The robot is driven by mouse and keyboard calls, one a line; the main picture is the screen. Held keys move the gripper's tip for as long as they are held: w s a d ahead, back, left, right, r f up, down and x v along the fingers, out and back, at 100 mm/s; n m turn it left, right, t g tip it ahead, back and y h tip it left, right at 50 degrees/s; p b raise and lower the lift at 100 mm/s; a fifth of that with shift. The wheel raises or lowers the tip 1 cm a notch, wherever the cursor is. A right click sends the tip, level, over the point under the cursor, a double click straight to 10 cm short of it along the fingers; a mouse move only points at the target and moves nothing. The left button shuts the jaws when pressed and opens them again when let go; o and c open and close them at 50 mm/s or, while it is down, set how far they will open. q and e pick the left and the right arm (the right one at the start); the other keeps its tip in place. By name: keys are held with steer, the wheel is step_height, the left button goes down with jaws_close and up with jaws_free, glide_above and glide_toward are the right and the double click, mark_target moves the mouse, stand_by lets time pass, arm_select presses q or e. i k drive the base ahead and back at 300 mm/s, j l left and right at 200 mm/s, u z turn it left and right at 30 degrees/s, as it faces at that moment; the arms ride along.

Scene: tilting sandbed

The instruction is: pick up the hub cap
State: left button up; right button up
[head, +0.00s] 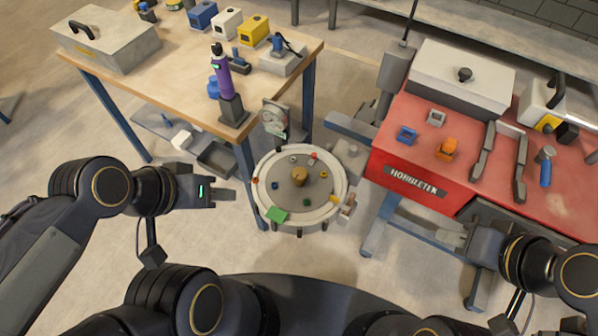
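A brass-coloured round cap (299,176), which looks like the hub cap, stands at the centre of a round turntable (262,196) with a pale rim and grey inner disc. Nothing touches the cap. My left gripper (228,194) is left of the turntable, apart from it, pointing right. Its fingers look close together, but any gap is too small to tell. My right gripper (448,237) is at the lower right, in front of the red bench, pointing left and far from the cap. Its finger gap is unclear too.
Several small coloured pieces and a green block (277,214) lie around the turntable. A wooden table (150,85) stands behind left, with a purple bottle tool (221,75) near its corner. A red bench (420,170) with tools is at right. Floor in front is clear.

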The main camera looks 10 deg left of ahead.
mark_target(213, 88)
steer(key=k+j+z, duration=0.2)
steer(key=j, duration=0.35)
steer(key=i+j+z, duration=0.1)
steer(key=j+z, duration=0.2)
steer(key=j, duration=0.65)
steer(key=j+z, duration=0.35)
steer(key=j, duration=0.65)
steer(key=i+j+z, duration=0.3)
steer(key=j, duration=0.35)
steer(key=i, duration=0.05)
